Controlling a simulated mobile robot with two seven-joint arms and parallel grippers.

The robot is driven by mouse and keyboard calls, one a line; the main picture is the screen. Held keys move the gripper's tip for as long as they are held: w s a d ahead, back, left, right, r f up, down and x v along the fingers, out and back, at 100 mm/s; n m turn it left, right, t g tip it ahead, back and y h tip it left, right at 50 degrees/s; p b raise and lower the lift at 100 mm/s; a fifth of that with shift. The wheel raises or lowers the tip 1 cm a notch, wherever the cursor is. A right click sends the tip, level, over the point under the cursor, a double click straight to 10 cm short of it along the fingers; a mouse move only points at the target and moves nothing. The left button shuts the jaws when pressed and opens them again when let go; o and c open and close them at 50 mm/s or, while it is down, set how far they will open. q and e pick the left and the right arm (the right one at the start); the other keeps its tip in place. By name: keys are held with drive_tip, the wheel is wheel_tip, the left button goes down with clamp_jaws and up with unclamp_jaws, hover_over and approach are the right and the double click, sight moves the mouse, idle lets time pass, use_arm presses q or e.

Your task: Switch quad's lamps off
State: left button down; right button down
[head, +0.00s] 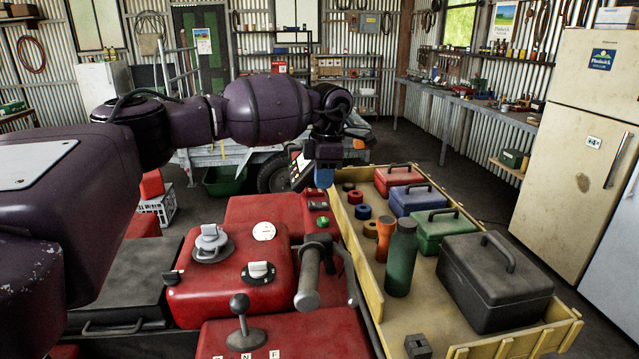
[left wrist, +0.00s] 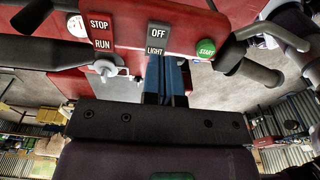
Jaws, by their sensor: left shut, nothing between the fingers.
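The red quad (head: 240,290) fills the lower middle of the head view, with its handlebar grip (head: 308,285) in front. My left gripper (head: 325,177) reaches over the quad from the left, blue fingertips pointing down. In the left wrist view its shut, empty fingertips (left wrist: 166,75) are at the OFF (left wrist: 158,32) and LIGHT (left wrist: 155,50) labels on the red switch housing. The lamp switch itself cannot be made out; the fingers cover the area below LIGHT. Whether they touch the housing cannot be told. My right gripper is not in view.
Beside the fingers are a white switch (left wrist: 106,68) under STOP and RUN labels, and a green START button (left wrist: 206,48). A trailer (head: 225,160) is behind.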

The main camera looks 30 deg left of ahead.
sight(328, 205)
use_arm(q)
wheel_tip(328, 205, up, 10)
drive_tip(key=b, duration=0.1)
drive_tip(key=shift+w+d, duration=0.3)
drive_tip(key=shift+d, duration=0.05)
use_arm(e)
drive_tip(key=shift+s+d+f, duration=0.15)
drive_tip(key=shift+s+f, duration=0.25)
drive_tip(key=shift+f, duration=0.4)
use_arm(q)
drive_tip(key=shift+f, duration=0.1)
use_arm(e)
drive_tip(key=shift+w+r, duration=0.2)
